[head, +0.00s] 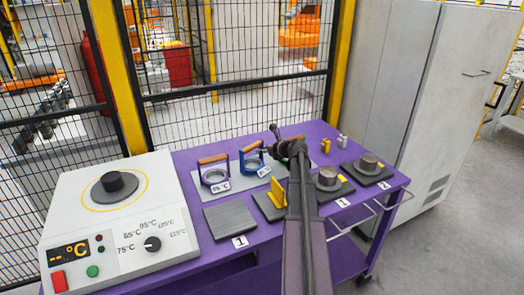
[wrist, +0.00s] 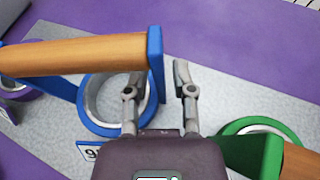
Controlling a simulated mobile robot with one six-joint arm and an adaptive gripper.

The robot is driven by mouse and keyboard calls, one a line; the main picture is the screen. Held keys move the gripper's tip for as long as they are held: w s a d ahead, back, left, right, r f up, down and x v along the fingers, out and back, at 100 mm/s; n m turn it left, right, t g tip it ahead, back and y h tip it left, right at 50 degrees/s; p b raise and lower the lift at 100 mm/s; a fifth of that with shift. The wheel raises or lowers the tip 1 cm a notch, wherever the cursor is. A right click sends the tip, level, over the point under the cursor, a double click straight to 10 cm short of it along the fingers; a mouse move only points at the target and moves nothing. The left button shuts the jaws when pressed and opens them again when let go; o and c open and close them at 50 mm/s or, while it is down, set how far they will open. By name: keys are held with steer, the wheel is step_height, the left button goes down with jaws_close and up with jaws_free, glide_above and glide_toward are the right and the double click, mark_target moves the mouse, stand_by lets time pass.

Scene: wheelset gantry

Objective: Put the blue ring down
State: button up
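The blue ring (head: 254,161) has a wooden handle on blue uprights and sits on the light grey plate (head: 238,180). In the wrist view the blue ring (wrist: 88,110) lies flat on the plate, with a tag starting with 9 beside it. My gripper (wrist: 161,78) is open, with a clear gap between its fingers. The ring's right upright appears in line with that gap, and neither finger clearly presses on it. In the head view my gripper (head: 284,146) is just right of the blue ring.
A purple ring (head: 215,178) stands to the left on the plate. A green ring (wrist: 250,134) is close by on the right, mostly hidden by my arm in the head view. The heater box (head: 122,225), dark pads and metal cylinders share the purple table (head: 185,160).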

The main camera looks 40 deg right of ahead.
steer(key=shift+r, duration=0.1)
stand_by(0.4)
steer(key=shift+s+r+p, duration=0.3)
steer(key=shift+s+p, duration=0.1)
steer(key=shift+s, duration=0.1)
steer(key=p+v, duration=0.4)
steer(key=v, duration=0.6)
steer(key=shift+s, duration=0.4)
steer(key=shift+d+r, duration=0.15)
